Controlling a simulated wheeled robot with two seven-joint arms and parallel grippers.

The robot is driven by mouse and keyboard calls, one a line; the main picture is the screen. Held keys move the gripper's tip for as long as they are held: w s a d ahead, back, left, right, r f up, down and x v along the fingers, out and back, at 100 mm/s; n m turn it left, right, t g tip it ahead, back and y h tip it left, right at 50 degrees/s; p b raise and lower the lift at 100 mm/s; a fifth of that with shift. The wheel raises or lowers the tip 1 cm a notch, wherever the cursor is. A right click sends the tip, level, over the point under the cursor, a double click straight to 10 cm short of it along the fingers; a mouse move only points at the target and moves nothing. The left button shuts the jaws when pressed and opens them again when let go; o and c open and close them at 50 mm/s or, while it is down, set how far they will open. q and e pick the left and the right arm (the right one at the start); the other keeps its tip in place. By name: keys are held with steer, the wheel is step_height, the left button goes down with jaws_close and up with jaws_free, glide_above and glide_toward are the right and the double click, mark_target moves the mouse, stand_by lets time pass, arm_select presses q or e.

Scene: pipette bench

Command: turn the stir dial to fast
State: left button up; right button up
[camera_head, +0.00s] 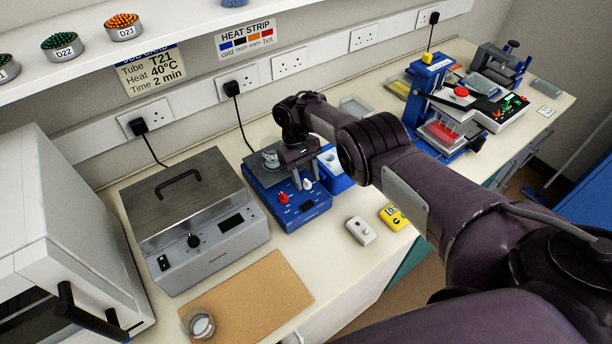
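A blue stirrer hotplate (262,186) stands on the bench, with a red dial (283,198) and a white dial (308,184) on its sloped front. Their labels are too small to read, so I cannot tell for certain which is the stir dial. My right gripper (308,176) reaches in from the right and points down over the white dial. Its two fingers are apart, one on either side of the dial's top; I cannot see any contact. The arm hides part of the hotplate's back right. My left gripper is not in view.
A grey water bath (190,215) stands close left of the hotplate. A blue holder (335,165) is close to its right. A white device (361,230) and a yellow timer (393,217) lie in front. A brown board (252,300) with a glass dish (201,325) is front left.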

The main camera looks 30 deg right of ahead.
steer(key=b+v, duration=0.1)
steer(key=v, duration=0.6)
steer(key=shift+w+r, duration=0.2)
steer(key=shift+r, duration=0.15)
steer(key=shift+s+f, duration=0.1)
stand_by(0.4)
